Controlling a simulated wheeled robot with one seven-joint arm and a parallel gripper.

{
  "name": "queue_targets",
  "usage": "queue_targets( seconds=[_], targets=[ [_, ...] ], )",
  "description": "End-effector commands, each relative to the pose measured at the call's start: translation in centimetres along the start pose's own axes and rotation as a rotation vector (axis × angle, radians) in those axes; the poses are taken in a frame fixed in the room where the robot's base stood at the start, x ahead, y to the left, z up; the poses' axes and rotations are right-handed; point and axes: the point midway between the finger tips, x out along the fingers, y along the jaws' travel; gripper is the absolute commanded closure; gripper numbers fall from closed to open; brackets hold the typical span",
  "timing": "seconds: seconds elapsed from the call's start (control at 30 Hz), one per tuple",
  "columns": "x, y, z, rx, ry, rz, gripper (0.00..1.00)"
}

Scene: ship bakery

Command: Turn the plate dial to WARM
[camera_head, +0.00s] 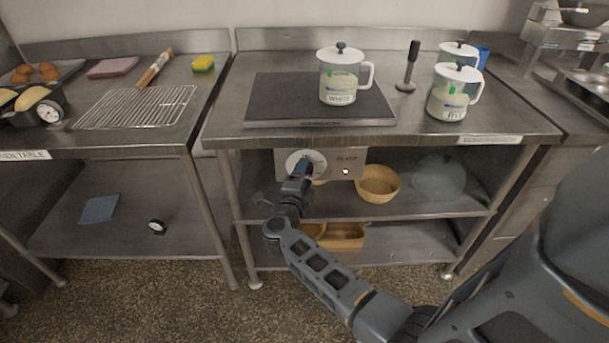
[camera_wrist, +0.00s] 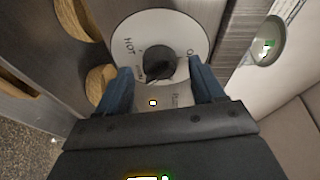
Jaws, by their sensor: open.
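The plate dial (camera_head: 293,157) is a round white disc on the front panel marked PLATE, under the table's front edge. In the wrist view the dial's white disc (camera_wrist: 145,25) shows HOT on the left and a letter O at the right. Other lettering near the left finger is too small to read surely. Its dark knob (camera_wrist: 158,62) is at the centre; I cannot tell where it points. My gripper (camera_head: 303,168) is in front of the dial. In the wrist view my gripper (camera_wrist: 159,68) is open, with one finger on each side of the knob; contact is unclear.
A dark hot plate (camera_head: 275,100) on the table bears a labelled jug (camera_head: 338,85). Two more jugs, one in front (camera_head: 450,95), stand at the right by a dark-handled tool (camera_head: 409,68). A round basket (camera_head: 378,184) sits on the shelf below, right of the panel (camera_head: 350,158).

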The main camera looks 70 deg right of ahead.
Motion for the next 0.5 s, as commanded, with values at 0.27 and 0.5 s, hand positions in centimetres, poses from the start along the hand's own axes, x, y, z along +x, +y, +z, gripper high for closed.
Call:
queue_targets(
  seconds=[0.27, 0.5],
  targets=[
    [-4.6, 0.1, 0.1, 0.000, -0.004, 0.001, 0.32],
    [-6.9, 0.1, 0.0, -0.001, -0.001, 0.001, 0.32]
  ],
)
